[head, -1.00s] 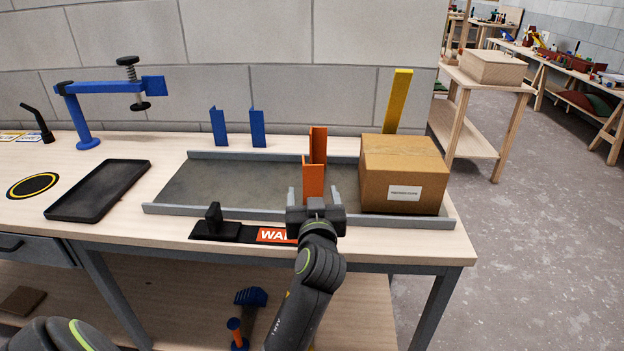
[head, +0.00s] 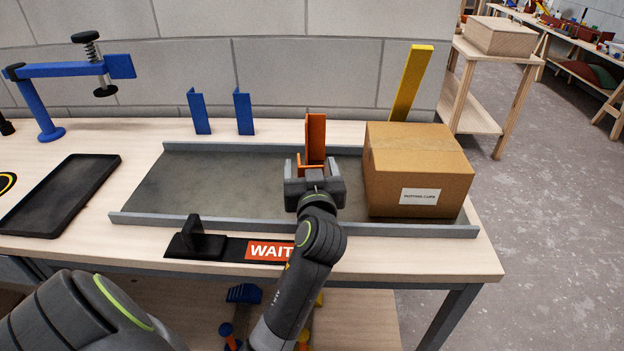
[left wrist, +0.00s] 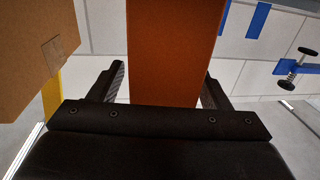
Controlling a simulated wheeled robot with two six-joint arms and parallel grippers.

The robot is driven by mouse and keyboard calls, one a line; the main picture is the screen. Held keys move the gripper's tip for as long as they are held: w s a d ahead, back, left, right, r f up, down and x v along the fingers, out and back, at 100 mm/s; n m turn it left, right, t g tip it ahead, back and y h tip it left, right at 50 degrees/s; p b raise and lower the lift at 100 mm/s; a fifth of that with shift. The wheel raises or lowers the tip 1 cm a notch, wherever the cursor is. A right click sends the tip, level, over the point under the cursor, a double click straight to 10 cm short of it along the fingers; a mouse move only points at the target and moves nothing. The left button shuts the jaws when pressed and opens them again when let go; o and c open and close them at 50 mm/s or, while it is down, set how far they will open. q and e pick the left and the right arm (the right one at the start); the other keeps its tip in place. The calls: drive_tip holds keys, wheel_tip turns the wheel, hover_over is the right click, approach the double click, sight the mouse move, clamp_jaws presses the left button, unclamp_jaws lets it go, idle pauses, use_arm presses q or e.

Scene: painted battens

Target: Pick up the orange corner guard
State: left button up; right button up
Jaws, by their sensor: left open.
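The orange corner guard (head: 315,135) stands upright in the grey tray (head: 215,185) on the workbench, left of the cardboard box. My left gripper (head: 312,166) is open at the guard's near side, low down, and hides its lower part in the head view. In the left wrist view the guard (left wrist: 172,50) rises between the two spread fingers of my left gripper (left wrist: 164,85), with a gap visible on each side. The fingers do not appear closed on it. My right gripper is not in view.
The cardboard box (head: 417,172) stands close to the right of my gripper. A yellow guard (head: 411,85) and two blue guards (head: 200,112) stand behind. A black stand (head: 200,240) and WAIT label (head: 270,251) lie in front. The tray's left part is clear.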

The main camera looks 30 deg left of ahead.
use_arm(q)
drive_tip(key=shift+a, duration=0.2)
drive_tip(key=shift+s+d+r, duration=0.25)
drive_tip(key=shift+c, duration=0.3)
drive_tip(key=shift+d, duration=0.1)
drive_tip(key=c, duration=0.5)
drive_tip(key=shift+f, duration=0.1)
drive_tip(key=shift+c, duration=1)
drive_tip(key=c, duration=0.3)
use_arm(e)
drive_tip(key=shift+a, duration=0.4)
